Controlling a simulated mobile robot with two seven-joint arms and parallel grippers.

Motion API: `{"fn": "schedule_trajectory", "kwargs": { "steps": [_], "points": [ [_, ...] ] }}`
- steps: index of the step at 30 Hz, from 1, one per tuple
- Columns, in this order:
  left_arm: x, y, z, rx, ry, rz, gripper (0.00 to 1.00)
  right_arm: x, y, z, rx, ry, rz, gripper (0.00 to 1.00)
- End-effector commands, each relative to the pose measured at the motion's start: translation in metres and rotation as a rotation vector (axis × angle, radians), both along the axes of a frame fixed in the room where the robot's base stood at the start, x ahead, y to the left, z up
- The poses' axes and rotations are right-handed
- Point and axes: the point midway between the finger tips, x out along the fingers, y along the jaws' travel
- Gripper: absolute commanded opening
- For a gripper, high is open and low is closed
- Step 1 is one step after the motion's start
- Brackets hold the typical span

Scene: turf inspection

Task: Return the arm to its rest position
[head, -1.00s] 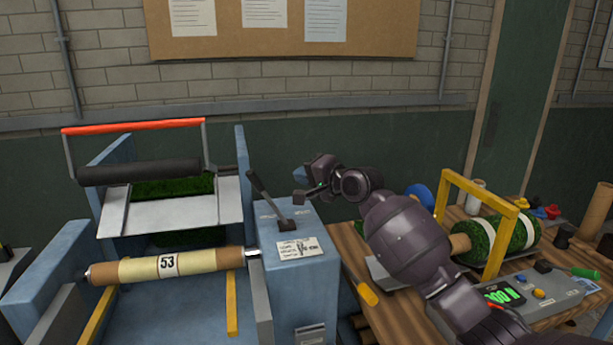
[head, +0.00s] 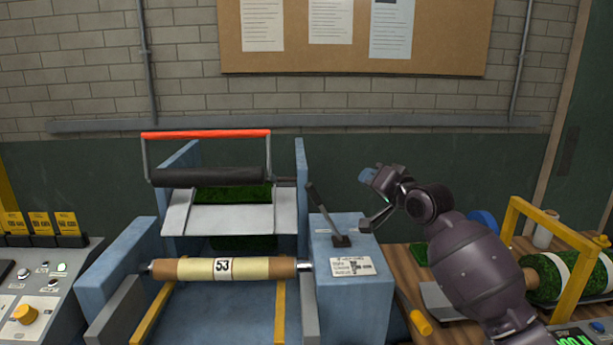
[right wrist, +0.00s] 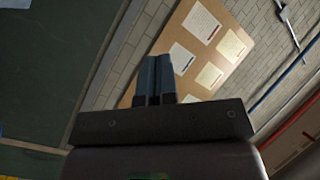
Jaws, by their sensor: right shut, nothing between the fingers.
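My right arm (head: 465,250) comes in from the lower right in the head view, dark and bent, and is raised above the wooden bench. My right gripper (head: 366,174) is at its far end, just right of and above the blue lever box (head: 345,290). In the right wrist view its two blue-grey fingers (right wrist: 154,78) lie together with nothing between them, and point toward the wall and notice board. My left gripper is not in view.
A black lever (head: 327,215) stands near my right gripper. A yellow frame (head: 512,225) and turf roll (head: 565,277) are on the wooden bench (head: 408,263). A control panel (head: 45,285) is at left.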

Motion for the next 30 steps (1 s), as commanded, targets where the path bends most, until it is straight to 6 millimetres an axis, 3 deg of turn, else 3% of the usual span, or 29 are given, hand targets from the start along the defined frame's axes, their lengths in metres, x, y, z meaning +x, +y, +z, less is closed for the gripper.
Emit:
{"fn": "schedule_trajectory", "kwargs": {
  "steps": [5, 11, 20, 30],
  "points": [
    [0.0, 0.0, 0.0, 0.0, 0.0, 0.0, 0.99, -0.014, -0.002, -0.008, -0.192, -0.166, -0.047, 0.0],
    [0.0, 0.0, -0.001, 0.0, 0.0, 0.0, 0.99, -0.038, -0.014, -0.052, -0.393, -0.274, -0.112, 0.0],
    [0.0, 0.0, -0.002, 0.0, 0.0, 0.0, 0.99, -0.102, -0.044, -0.155, -0.672, -0.316, -0.202, 0.0],
    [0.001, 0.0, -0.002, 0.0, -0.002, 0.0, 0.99, -0.202, -0.078, -0.27, -0.869, -0.205, -0.254, 0.0]
  ]
}}
